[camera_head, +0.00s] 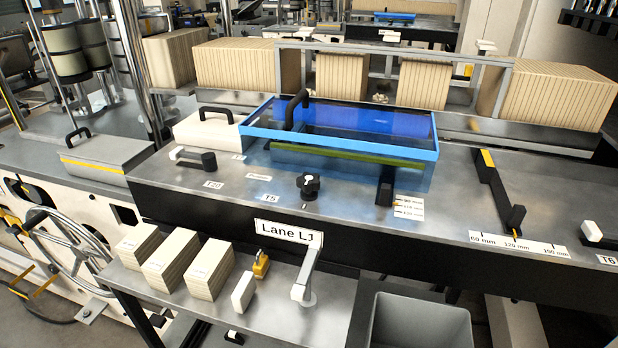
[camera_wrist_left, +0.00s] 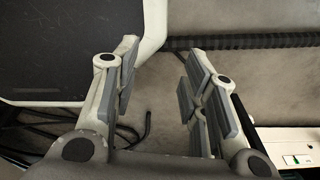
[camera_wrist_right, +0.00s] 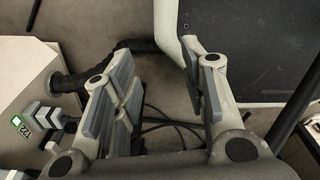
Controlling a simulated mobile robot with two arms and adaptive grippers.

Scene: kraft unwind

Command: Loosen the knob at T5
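The black star-shaped knob (camera_head: 308,186) stands on the steel machine top in the head view, just right of the label T5 (camera_head: 270,197). It has a small white mark on its top. No gripper is near it, and neither gripper shows in the head view. My left gripper (camera_wrist_left: 158,85) is open and empty in the left wrist view, with grey floor between its fingers. My right gripper (camera_wrist_right: 165,88) is open and empty in the right wrist view, over floor and dark cables.
A blue-framed clear cover (camera_head: 430,155) with a black handle lies behind the knob. A black lever (camera_head: 208,160) stands to its left, and a black slider (camera_head: 385,188) to its right. A front shelf (camera_head: 325,325) holds paper stacks, a yellow padlock and a grey post. A grey bin (camera_head: 420,325) stands at right.

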